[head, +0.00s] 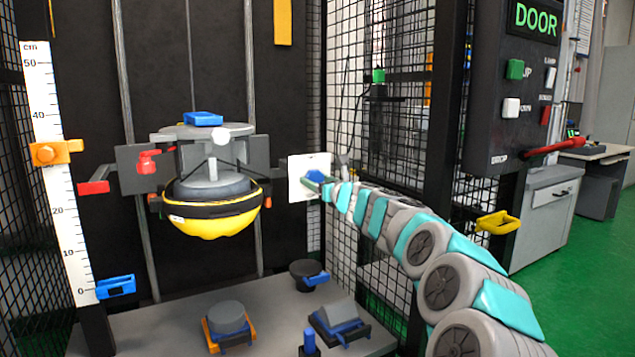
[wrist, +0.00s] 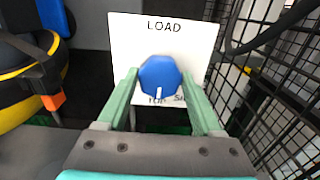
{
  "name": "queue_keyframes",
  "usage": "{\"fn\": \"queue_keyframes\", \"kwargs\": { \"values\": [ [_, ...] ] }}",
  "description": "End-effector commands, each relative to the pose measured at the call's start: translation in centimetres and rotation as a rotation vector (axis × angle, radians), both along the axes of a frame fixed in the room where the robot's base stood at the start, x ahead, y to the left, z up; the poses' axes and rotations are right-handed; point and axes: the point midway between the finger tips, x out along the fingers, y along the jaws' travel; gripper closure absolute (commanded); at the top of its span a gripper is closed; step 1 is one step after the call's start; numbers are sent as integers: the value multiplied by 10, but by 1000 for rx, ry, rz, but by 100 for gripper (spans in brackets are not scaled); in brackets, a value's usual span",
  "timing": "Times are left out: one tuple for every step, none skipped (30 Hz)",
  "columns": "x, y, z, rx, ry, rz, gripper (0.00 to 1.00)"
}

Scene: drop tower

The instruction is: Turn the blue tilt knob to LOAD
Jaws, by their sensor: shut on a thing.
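The blue tilt knob (wrist: 161,77) sits on a white plate (wrist: 126,38) with LOAD printed at its top. More lettering below the knob is partly hidden. The knob's white mark is at its lower side, away from LOAD. My gripper (wrist: 160,84) is shut on the knob, one green finger on each side. In the head view, the knob (head: 314,176) and plate (head: 296,184) show right of the drop carriage, with my gripper (head: 325,187) reaching in from the right.
A yellow and black helmet (head: 215,212) hangs on the carriage left of the plate. Wire mesh (wrist: 275,80) stands close on the right. Below are a grey base with several blocks (head: 228,318). A control box (head: 510,90) reading DOOR is at the upper right.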

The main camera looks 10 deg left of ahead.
Motion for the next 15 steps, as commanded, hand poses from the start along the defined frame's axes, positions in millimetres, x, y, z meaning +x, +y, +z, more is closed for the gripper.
{"fn": "queue_keyframes", "kwargs": {
  "values": [
    [0,0,0,0,0,0,82],
    [0,0,0,0,0,0,85],
    [0,0,0,0,0,0,88],
    [0,0,0,0,0,0,88],
    [0,0,0,-1,-1,0,88],
    [0,0,0,-2,-1,0,88],
    [0,0,0,-3,-2,0,88],
    [0,0,0,-7,-4,0,89],
    [0,0,0,-12,-8,0,89],
    [0,0,0,-17,-11,0,89],
    [0,0,-1,-23,-16,0,89],
    [0,0,-1,-33,-22,0,89],
    [0,0,-1,-42,-29,0,89],
    [0,0,-1,-53,-36,0,89],
    [0,0,-2,-70,-47,0,89]
  ]
}}
